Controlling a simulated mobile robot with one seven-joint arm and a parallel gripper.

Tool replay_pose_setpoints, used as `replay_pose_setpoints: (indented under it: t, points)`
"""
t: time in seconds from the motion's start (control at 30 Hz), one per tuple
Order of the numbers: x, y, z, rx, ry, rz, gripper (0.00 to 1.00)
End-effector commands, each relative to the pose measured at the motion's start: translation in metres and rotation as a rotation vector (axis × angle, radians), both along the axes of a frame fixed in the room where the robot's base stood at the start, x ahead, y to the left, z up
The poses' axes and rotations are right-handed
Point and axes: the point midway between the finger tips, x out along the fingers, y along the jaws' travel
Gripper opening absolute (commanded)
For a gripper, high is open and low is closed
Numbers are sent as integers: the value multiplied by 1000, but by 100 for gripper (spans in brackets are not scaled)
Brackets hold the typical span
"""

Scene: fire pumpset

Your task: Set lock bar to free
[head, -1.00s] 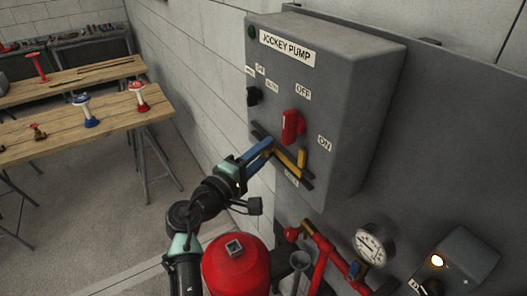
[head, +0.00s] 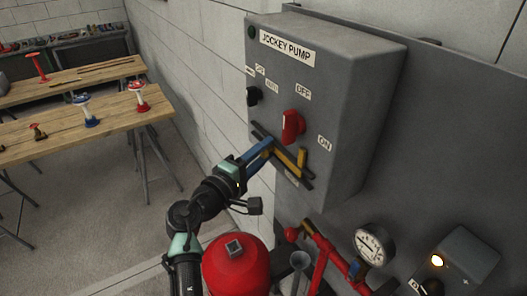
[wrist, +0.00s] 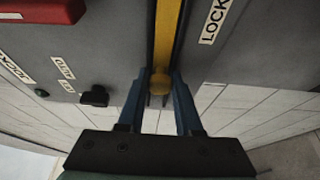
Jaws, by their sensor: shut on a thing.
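The yellow lock bar (head: 286,160) lies in a dark slanted track (head: 303,181) on the lower front of the grey jockey pump panel (head: 330,95). My gripper (head: 268,147) is at the upper left end of the bar. In the wrist view my gripper (wrist: 160,88) has its blue fingers on both sides of a rounded yellow knob on the lock bar (wrist: 169,35), shut on it. A LOCK label (wrist: 214,20) is beside the bar. The label under the track in the head view is mostly hidden.
A red switch handle (head: 292,126) sits above the bar, with OFF and ON labels. A black knob (head: 252,95) is at the panel's left. A red tank (head: 237,270), red pipes and a gauge (head: 370,243) are below. Wooden benches (head: 75,120) stand at the left.

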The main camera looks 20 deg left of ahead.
Motion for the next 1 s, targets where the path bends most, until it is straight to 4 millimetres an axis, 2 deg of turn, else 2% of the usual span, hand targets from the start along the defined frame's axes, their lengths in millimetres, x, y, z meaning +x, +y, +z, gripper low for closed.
replay_pose_setpoints:
  t: [0.4, 0.83, 0.87, 1.0]
  points:
    - [24, 31, -4, 2, -1, 1, 0]
    - [27, 36, 1, 0, -1, 5, 0]
    - [27, 36, 1, -1, -2, 5, 39]
    - [27, 36, 1, 0, -1, 4, 63]
